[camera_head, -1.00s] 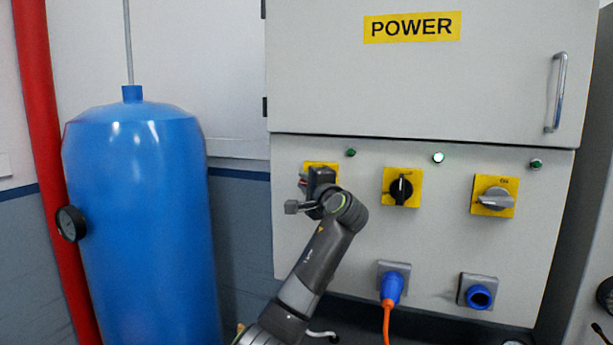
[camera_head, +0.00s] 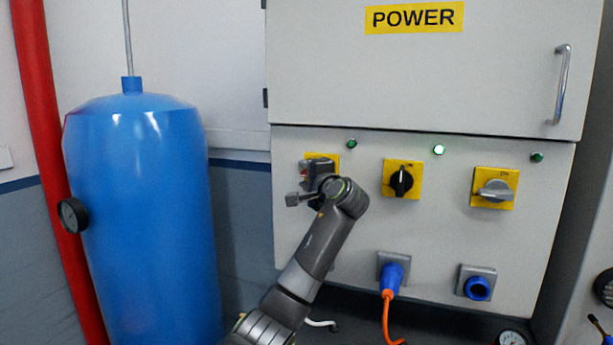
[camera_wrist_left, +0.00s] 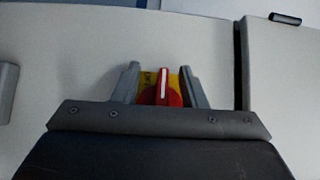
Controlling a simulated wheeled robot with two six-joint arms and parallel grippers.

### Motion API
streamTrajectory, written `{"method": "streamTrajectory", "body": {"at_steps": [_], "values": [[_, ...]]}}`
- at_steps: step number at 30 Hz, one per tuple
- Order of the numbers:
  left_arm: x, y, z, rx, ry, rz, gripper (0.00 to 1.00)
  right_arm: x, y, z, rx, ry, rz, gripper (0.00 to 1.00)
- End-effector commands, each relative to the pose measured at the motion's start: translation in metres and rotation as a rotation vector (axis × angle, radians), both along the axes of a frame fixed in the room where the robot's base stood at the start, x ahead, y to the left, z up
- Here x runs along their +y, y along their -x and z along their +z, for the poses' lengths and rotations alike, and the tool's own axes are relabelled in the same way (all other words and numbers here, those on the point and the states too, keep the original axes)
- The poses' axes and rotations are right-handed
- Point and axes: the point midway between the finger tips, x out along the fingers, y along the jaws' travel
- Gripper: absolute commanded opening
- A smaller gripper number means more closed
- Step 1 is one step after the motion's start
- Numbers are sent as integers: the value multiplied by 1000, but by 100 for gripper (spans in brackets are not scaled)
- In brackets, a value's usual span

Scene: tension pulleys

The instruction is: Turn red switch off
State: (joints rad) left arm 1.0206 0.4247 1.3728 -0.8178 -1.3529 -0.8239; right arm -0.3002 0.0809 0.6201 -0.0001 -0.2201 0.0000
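The red switch (camera_wrist_left: 163,90) shows in the left wrist view as a red knob with a white line, on a yellow plate (camera_wrist_left: 149,80). The line runs nearly up and down in that picture. My left gripper (camera_wrist_left: 161,83) is open, one finger on each side of the knob; I cannot tell whether either finger touches it. In the head view my left gripper (camera_head: 318,172) is at the leftmost switch of the grey power cabinet (camera_head: 420,235) and hides most of the knob. The yellow plate (camera_head: 333,158) shows behind it. My right gripper is not in view.
A black switch (camera_head: 401,181) and a grey switch (camera_head: 494,191) sit to the right on yellow plates. Below them are a blue plug (camera_head: 391,277) with an orange cable and a blue socket (camera_head: 477,288). A blue tank (camera_head: 142,220) stands to the left.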

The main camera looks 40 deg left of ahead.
Motion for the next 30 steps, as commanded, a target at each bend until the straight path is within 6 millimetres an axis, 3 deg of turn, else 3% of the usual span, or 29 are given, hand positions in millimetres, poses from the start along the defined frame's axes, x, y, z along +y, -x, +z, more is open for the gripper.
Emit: {"method": "streamTrajectory", "body": {"at_steps": [8, 13, 30], "values": [[-1, 0, 1, -2, -2, -1, 38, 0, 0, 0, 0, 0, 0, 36], [-14, 7, 0, -5, -3, -4, 38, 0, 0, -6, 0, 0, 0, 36], [-125, 75, 0, -3, 2, -5, 38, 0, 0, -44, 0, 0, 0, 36]]}}
